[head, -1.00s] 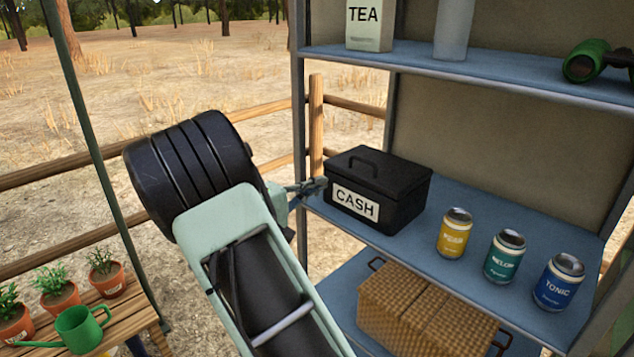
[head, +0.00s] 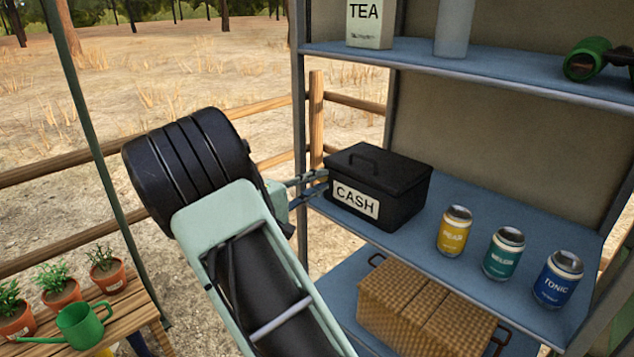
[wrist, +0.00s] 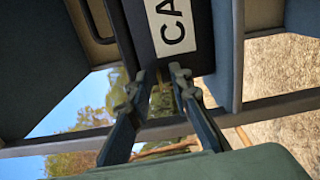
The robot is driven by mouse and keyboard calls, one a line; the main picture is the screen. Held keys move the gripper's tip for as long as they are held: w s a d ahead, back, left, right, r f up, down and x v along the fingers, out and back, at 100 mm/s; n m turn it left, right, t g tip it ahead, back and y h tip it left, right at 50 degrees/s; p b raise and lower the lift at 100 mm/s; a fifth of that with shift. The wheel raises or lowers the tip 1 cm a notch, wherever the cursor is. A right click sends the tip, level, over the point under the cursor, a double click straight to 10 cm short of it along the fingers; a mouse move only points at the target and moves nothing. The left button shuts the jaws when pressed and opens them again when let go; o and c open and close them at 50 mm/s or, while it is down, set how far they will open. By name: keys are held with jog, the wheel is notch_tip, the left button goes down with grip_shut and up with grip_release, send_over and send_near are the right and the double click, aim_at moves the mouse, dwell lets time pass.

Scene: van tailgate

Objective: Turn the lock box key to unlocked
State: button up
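The lock box is a black cash box (head: 400,205) with a top handle and a white CASH label, standing on the blue middle shelf in the head view. Its dark front end also shows in the wrist view (wrist: 143,45). No key can be made out in either view; the fingers cover that corner of the box. My gripper (head: 325,181) is at the left end of the box's front, beside the label. In the wrist view my gripper (wrist: 157,74) has its two fingertips apart at the box's edge, with a gap between them. I cannot tell whether they touch the box.
Yellow (head: 455,232), teal (head: 504,254) and blue (head: 558,281) cans stand right of the box. A wicker basket (head: 420,310) is on the shelf below. The shelf's left post (head: 299,120) stands close behind my gripper. The TEA tin (head: 369,25) is above.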

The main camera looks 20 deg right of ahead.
jog(key=v, duration=1.2)
